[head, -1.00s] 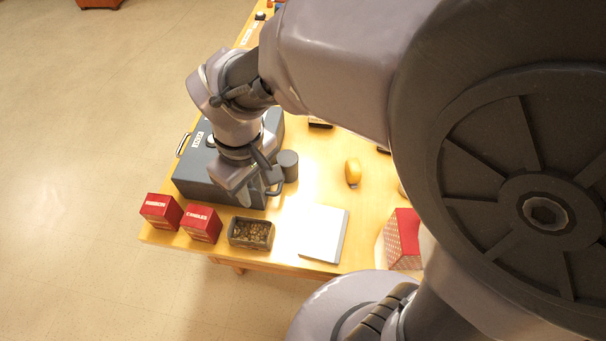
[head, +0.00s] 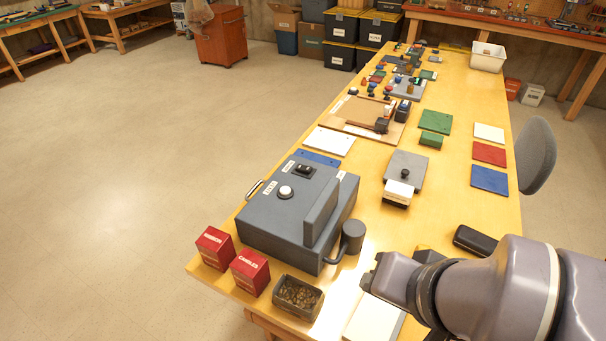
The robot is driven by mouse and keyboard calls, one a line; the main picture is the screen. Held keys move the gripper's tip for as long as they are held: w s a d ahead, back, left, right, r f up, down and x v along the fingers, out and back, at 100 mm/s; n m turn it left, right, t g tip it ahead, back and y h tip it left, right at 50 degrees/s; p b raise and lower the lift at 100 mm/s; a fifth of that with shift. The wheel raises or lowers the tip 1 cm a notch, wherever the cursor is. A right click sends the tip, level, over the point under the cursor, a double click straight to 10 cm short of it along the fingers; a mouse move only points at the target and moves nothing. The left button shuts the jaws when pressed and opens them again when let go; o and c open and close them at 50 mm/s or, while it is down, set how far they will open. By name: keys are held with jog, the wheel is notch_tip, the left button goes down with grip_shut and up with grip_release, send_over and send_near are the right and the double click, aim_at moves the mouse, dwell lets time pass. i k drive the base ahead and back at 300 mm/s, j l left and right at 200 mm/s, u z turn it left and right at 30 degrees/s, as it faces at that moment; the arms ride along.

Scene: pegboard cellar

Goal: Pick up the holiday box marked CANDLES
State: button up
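The red box marked CANDLES (head: 250,271) stands upright near the table's near left corner. A similar red box (head: 215,247) stands just left of it; its label is too small to read surely. My gripper (head: 372,279) is at the lower right, over the table, to the right of the CANDLES box and apart from it. The small tray of brown bits lies between them. The finger gap is not clear from this side, and I see nothing held.
The tray of brown bits (head: 298,297) sits close right of the CANDLES box. The table edge is close in front; floor at left is clear.

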aim_at(251, 271)
jog(key=j+u, duration=0.35)
jog(key=k+j+u, duration=0.1)
jog(key=j+u, duration=0.25)
jog(key=i+j+z, duration=0.15)
jog(key=z, duration=0.35)
jog(key=i+j+z, duration=0.1)
jog(key=j+z, duration=0.65)
jog(key=z, duration=0.2)
